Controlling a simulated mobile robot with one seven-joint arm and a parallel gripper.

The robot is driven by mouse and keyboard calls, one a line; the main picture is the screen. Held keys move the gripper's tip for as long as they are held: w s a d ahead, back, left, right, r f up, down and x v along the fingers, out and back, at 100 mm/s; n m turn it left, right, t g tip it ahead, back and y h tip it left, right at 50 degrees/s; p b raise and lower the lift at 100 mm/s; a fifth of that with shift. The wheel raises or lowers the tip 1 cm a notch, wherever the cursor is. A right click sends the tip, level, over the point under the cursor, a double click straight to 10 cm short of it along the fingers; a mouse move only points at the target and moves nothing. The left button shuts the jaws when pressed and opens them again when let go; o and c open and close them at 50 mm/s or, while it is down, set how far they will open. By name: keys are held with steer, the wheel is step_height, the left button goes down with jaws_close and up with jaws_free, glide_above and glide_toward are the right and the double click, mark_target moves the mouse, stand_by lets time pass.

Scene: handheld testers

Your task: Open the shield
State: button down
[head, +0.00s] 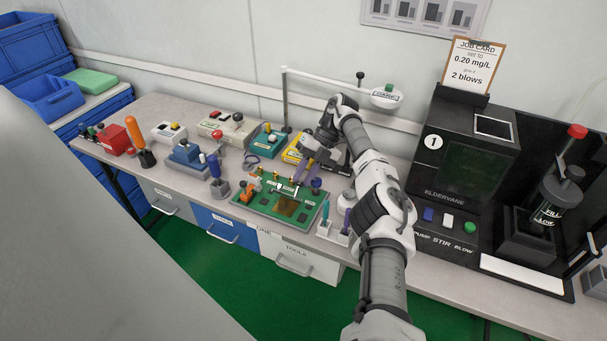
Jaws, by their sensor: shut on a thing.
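A green board (252,205) with small fittings lies on the bench in the middle of the head view. A brownish see-through panel (287,207) sits on its right half; it may be the shield, but I cannot tell for sure. My gripper (299,180) reaches down over the back right part of the board, behind this panel. Its fingers are shut on a small part there. The part is too small and too covered by the fingers to make out. The panel looks low and close to the board, but its exact tilt is unclear.
An orange fitting (246,192) stands on the board's left side. Teal (268,139) and yellow (293,152) boxes stand behind. A pen holder (324,228) is at the right. A large black machine (462,160) fills the right side. Free bench shows at the front left.

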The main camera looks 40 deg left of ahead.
steer(key=c, duration=1.3)
jaws_free()
steer(key=shift+o, duration=0.2)
